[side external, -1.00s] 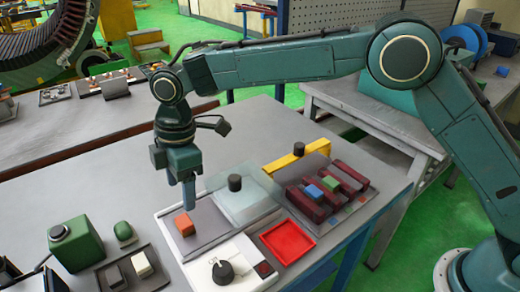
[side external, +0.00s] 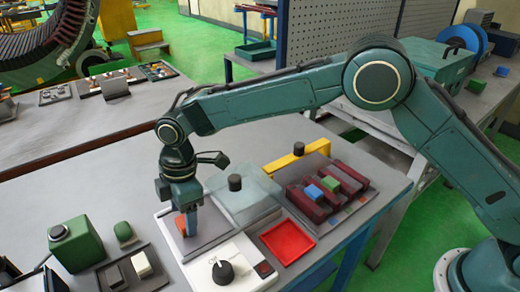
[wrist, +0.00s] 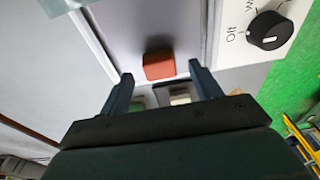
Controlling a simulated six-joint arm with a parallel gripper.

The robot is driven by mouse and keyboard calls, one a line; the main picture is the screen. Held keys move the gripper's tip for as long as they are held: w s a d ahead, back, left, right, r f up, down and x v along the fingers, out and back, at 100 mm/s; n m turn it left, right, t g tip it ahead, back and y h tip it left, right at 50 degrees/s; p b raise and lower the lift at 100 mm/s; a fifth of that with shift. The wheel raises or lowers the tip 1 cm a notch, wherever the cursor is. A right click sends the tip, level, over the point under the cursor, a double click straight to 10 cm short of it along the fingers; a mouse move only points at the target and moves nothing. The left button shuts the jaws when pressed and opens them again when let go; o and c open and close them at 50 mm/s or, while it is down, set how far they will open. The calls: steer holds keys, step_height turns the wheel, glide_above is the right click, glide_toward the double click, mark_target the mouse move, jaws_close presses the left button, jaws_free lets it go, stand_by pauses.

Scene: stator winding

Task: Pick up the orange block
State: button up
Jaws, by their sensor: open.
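The orange block (wrist: 158,66) sits on a grey plate (wrist: 150,22) in the wrist view, just beyond and between my two fingertips. My gripper (wrist: 160,75) is open, with one finger to each side of the block and nothing held. In the side view my gripper (side external: 188,224) points down low over the grey plate, and the orange block (side external: 181,226) is mostly hidden behind the fingers. Whether the fingertips reach down beside the block cannot be told.
A white unit with a black knob (side external: 223,273) borders the plate. A red tray (side external: 288,241) and a dark red slotted rack (side external: 325,192) with blue and green blocks stand to the right. A green box (side external: 77,242) stands at left.

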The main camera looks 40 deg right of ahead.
mark_target(184, 221)
steer(key=shift+a+f, duration=0.1)
steer(key=shift+f, duration=0.65)
steer(key=c, duration=1.1)
steer(key=shift+r, duration=0.1)
steer(key=shift+r, duration=4.95)
